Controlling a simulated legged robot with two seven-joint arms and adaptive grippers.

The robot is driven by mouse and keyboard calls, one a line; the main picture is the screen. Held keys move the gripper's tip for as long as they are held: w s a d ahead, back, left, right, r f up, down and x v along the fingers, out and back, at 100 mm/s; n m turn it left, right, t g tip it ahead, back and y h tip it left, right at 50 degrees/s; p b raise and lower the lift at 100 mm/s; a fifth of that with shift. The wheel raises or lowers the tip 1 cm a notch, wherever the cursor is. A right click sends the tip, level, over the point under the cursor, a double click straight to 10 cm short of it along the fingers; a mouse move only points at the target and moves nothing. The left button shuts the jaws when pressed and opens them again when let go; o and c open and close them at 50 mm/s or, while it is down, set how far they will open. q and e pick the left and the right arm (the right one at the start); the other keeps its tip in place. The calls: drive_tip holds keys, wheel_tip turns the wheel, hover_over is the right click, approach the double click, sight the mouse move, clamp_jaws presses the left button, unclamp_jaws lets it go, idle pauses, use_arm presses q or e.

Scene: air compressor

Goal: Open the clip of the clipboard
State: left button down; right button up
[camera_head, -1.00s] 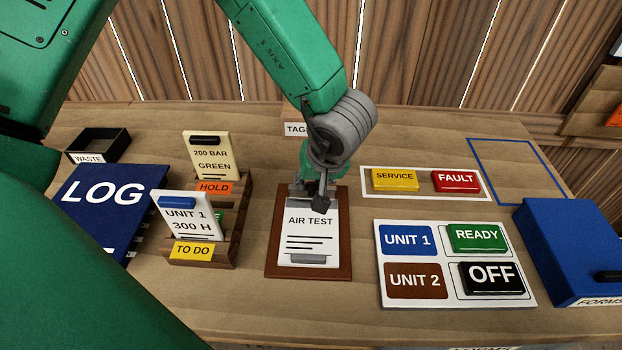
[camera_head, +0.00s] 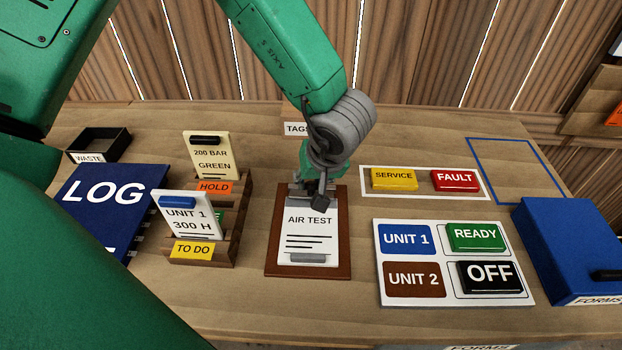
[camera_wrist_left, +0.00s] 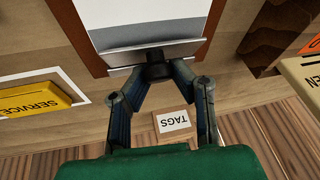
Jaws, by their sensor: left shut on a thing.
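The clipboard (camera_head: 343,262) is a brown board lying flat on the bench, with a white sheet (camera_head: 307,222) marked AIR TEST on it. Its metal clip (camera_wrist_left: 185,48) crosses the board's far end and is largely hidden by my gripper in the head view. My left gripper (camera_head: 320,201) is over that end. In the left wrist view, the fingers of my left gripper (camera_wrist_left: 158,74) meet at a small black grip (camera_wrist_left: 157,56) at the middle of the clip and are shut on it. I cannot tell whether the clip is raised. My right gripper is not in view.
A card rack (camera_head: 228,245) stands left of the clipboard, beside the blue LOG book (camera_head: 118,190). The unit status panel (camera_head: 455,300) and a SERVICE and FAULT strip (camera_head: 425,187) lie right. A TAGS label (camera_head: 296,129) is behind my gripper. Bare wood surrounds the clipboard.

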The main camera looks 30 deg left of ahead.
use_arm(q)
drive_tip(key=shift+d, duration=0.2)
idle(0.3)
drive_tip(key=c, duration=1.4)
unclamp_jaws()
drive_tip(key=shift+s+r, duration=0.1)
drive_tip(key=shift+o, duration=0.3)
drive_tip(key=shift+d+r, duration=0.1)
drive_tip(key=shift+d, duration=0.15)
drive_tip(key=v, duration=1.2)
drive_tip(key=shift+a, duration=0.15)
